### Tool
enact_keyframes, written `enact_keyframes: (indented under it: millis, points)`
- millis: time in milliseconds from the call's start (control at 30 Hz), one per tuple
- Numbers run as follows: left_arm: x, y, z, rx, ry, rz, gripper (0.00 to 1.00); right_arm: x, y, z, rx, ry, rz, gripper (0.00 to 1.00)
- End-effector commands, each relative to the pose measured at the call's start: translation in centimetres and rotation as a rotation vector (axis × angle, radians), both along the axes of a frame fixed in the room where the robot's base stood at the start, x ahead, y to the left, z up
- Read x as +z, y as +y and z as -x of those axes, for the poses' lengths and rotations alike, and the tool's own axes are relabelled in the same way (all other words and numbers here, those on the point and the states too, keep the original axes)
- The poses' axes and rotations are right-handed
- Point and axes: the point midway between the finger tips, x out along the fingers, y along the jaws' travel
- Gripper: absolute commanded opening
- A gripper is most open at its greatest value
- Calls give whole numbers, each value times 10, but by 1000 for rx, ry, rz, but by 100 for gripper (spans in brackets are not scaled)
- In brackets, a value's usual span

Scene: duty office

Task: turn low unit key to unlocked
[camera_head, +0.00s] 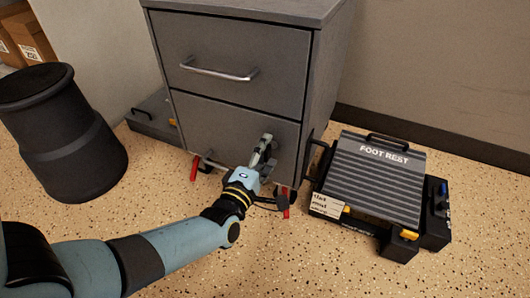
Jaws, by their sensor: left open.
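The low unit (245,118) is a grey two-drawer cabinet against the wall, with both drawers closed. My left gripper (266,143) is in front of the right part of the lower drawer front. It is open, with its fingers pointing up and toward the cabinet face. I cannot make out the key or its lock; the gripper and wrist cover part of that area. I cannot tell whether the fingers touch anything. My right gripper is not in view.
A foot rest (378,182) lies on the floor right of the cabinet. A black bin (62,122) stands at the left. Red pieces (195,168) show below the cabinet's front. Cardboard boxes (27,40) are at the upper left. The front right floor is clear.

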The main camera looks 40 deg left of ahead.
Motion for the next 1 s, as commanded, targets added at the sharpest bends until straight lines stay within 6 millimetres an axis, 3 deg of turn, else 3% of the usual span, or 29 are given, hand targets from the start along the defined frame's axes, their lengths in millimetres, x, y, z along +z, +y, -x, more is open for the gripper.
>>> enact_keyframes:
  millis: [433, 1000]
  points:
    - [-1, -15, 65, 1, 2, 0, 63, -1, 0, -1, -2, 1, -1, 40]
    - [-1, -17, 71, 1, 2, 0, 63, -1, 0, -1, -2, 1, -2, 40]
